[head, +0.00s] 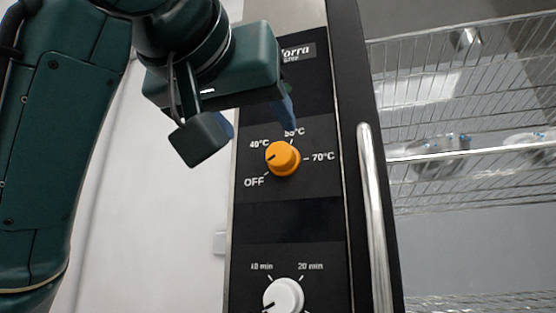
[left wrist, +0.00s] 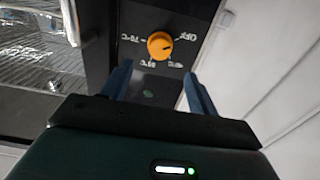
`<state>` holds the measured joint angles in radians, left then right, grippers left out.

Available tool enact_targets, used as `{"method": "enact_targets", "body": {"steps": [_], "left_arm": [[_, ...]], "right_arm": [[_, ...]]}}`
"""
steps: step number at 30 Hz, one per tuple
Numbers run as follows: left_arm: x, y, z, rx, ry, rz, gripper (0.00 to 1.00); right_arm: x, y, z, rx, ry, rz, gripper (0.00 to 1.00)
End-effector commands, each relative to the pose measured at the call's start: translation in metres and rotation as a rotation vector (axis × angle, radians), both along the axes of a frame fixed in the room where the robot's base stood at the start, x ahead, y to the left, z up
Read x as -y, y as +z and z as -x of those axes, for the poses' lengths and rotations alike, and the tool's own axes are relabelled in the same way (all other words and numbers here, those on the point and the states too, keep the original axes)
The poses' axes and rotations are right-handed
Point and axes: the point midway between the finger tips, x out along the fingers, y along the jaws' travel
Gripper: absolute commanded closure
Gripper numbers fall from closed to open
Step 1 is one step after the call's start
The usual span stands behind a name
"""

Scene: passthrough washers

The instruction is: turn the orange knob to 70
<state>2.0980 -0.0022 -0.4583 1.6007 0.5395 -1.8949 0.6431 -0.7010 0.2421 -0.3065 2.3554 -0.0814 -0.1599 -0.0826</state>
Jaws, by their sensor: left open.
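The orange knob (head: 283,158) sits on the black control panel in the head view. Its dark mark points left, between OFF and 40°C; the 70°C label is on its right side. In the left wrist view the knob (left wrist: 160,45) appears upside down, just beyond the fingertips. My left gripper (head: 258,120) is open and empty, with blue fingers above the knob and apart from it. In the left wrist view the fingers of this gripper (left wrist: 158,82) stand wide on either side. My right gripper is not in view.
A white timer knob (head: 284,296) sits lower on the panel. A vertical metal door handle (head: 376,220) stands right of the panel. Wire racks (head: 465,100) with metal items lie further right. A pale wall (head: 150,200) is left of the panel.

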Motion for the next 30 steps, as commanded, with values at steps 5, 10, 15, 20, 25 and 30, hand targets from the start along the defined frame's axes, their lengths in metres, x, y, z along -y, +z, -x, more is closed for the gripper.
{"method": "enact_targets", "body": {"steps": [5, 10, 15, 20, 25, 30], "left_arm": [[0.012, -0.001, -0.039, -0.005, 0.002, -0.002, 0.4], [0.021, 0.0, -0.068, -0.003, 0.001, -0.001, 0.4], [0.028, 0.0, -0.085, -0.002, 0.0, -0.001, 0.4], [0.029, 0.0, -0.09, 0.001, -0.001, -0.001, 0.4], [0.029, 0.0, -0.09, 0.001, -0.001, -0.001, 0.4], [0.029, 0.0, -0.09, 0.001, -0.001, -0.001, 0.5]], "right_arm": [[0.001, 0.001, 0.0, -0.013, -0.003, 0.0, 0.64], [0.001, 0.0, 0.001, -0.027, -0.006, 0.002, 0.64], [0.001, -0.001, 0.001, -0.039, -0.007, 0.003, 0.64], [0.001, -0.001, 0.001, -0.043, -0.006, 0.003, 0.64], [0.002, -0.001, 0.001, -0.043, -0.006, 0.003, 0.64], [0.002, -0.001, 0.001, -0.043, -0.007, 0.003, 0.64]]}}
